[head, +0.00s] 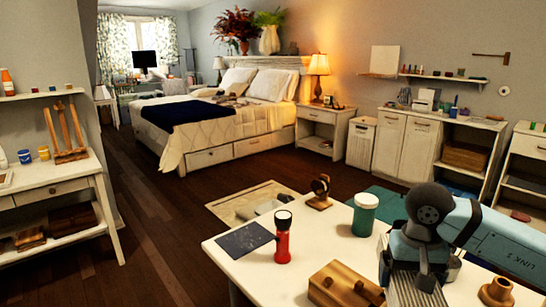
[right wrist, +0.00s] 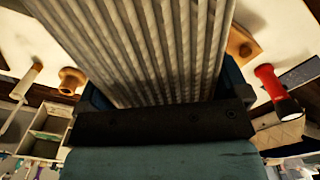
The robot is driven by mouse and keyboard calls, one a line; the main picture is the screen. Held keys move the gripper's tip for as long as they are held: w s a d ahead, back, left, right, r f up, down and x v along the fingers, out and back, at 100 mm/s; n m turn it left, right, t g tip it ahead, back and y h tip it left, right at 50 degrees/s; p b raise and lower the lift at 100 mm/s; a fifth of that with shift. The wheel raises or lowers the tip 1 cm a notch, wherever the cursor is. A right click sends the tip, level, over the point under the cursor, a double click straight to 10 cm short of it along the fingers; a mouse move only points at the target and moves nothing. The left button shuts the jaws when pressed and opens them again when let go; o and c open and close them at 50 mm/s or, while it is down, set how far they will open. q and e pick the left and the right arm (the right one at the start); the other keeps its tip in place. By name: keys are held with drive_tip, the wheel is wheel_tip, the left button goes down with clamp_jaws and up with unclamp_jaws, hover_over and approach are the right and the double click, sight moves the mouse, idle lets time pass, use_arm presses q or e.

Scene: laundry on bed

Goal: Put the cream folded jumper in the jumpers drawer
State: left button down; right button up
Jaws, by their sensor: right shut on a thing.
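My right gripper (head: 412,268) hangs over the white table at the lower right of the head view. It is shut on a pale grey-cream ribbed thing (head: 402,285), which looks like the cream folded jumper; its lower part is cut off by the frame edge. In the right wrist view the ribbed cloth (right wrist: 140,45) fills the top middle, against the dark bar of my gripper (right wrist: 160,122). The bed base has shut drawers (head: 209,157); no label is readable, so I cannot tell which is the jumpers drawer. My left gripper is not in view.
The white table (head: 330,245) holds a red torch (head: 283,240), a green jar (head: 364,215), a wooden block (head: 345,285) and a dark mat (head: 244,240). A shelf desk (head: 50,185) stands left. Dark wooden floor (head: 150,240) lies open between desk, table and bed.

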sight(405, 279)
drive_tip(key=shift+s+a+f+n, duration=0.2)
drive_tip(key=shift+s+a+n, duration=0.35)
drive_tip(key=shift+a, duration=0.05)
drive_tip(key=shift+s+a+f+n, duration=0.15)
drive_tip(key=shift+s+a+n, duration=0.4)
drive_tip(key=shift+a, duration=0.05)
drive_tip(key=shift+r+p, duration=0.45)
drive_tip(key=shift+p, duration=0.2)
use_arm(q)
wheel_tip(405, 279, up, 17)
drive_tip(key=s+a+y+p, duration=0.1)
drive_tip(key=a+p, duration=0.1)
drive_tip(key=p, duration=2.5)
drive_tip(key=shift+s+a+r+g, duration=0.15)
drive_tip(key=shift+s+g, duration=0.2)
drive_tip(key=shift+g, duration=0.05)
use_arm(e)
wheel_tip(405, 279, up, 16)
drive_tip(key=s, duration=0.2)
drive_tip(key=shift+s, duration=0.3)
drive_tip(key=shift+f, duration=0.2)
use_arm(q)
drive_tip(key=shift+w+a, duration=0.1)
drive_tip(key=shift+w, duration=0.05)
use_arm(e)
drive_tip(key=shift+w+r, duration=0.1)
